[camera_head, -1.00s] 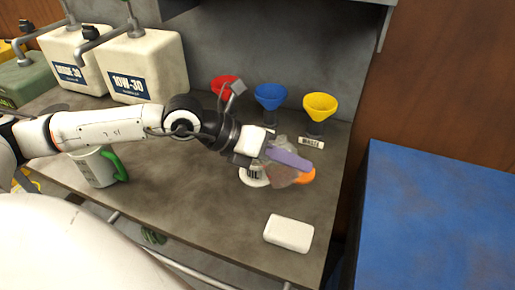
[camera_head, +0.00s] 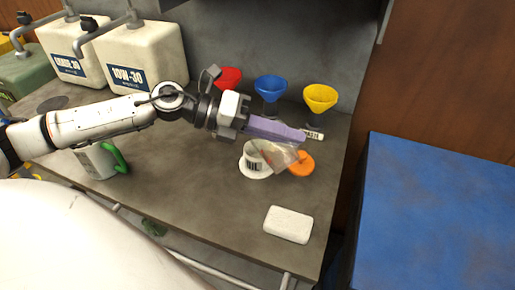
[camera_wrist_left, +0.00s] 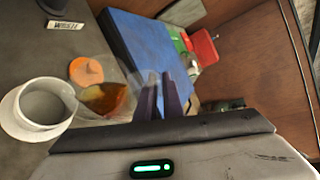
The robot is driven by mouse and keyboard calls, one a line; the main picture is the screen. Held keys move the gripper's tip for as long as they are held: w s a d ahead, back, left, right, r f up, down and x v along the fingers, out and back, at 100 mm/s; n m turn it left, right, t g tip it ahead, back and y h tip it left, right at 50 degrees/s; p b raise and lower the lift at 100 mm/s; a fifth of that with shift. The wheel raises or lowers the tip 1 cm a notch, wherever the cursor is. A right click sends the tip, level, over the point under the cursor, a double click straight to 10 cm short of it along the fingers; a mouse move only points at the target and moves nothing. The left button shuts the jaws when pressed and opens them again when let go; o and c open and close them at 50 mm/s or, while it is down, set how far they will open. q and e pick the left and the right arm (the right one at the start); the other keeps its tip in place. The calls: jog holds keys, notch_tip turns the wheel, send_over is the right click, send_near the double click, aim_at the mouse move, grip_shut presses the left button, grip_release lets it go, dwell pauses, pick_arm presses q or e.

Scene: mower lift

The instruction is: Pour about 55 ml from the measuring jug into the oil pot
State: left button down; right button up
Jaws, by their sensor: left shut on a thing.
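My left gripper (camera_head: 302,136) is shut on the clear measuring jug (camera_head: 281,157), its purple fingers reaching along the jug's upper side. The jug looks tilted, just right of the white oil pot (camera_head: 254,158) and overlapping it in the head view. In the left wrist view, amber oil shows in the jug (camera_wrist_left: 106,98), whose edge reaches beside the open mouth of the oil pot (camera_wrist_left: 40,108). The fingers (camera_wrist_left: 159,82) lie right of the jug. I see no clear stream of oil, and the level inside the pot is hidden. My right gripper is out of view.
An orange lid-like disc (camera_head: 303,163) lies right of the pot. Red (camera_head: 228,79), blue (camera_head: 270,88) and yellow (camera_head: 320,98) funnels stand behind. A blue box (camera_head: 435,210) stands beyond the bench's right edge.

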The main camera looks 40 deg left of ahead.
pick_arm(q)
jog(key=shift+w+a+n+h+b, duration=0.15)
jog(key=shift+a+n+h+b, duration=0.2)
jog(key=shift+b, duration=1)
jog(key=shift+w+a+f+n+h+b, duration=0.1)
jog(key=shift+a+f+n+h+b, duration=0.2)
jog(key=shift+b, duration=0.75)
jog(key=shift+a+r, duration=0.1)
jog(key=shift+r, duration=0.25)
jog(key=shift+w+a+r+n+t+h+b, duration=0.15)
jog(key=shift+a+r+n+t+h+b, duration=0.05)
jog(key=shift+a+r+n+h+b, duration=0.25)
jog(key=shift+w+a+r+n+t+h+b, duration=0.15)
jog(key=shift+a+r+n+t+h+b, duration=0.1)
jog(key=shift+a+h+b, duration=0.25)
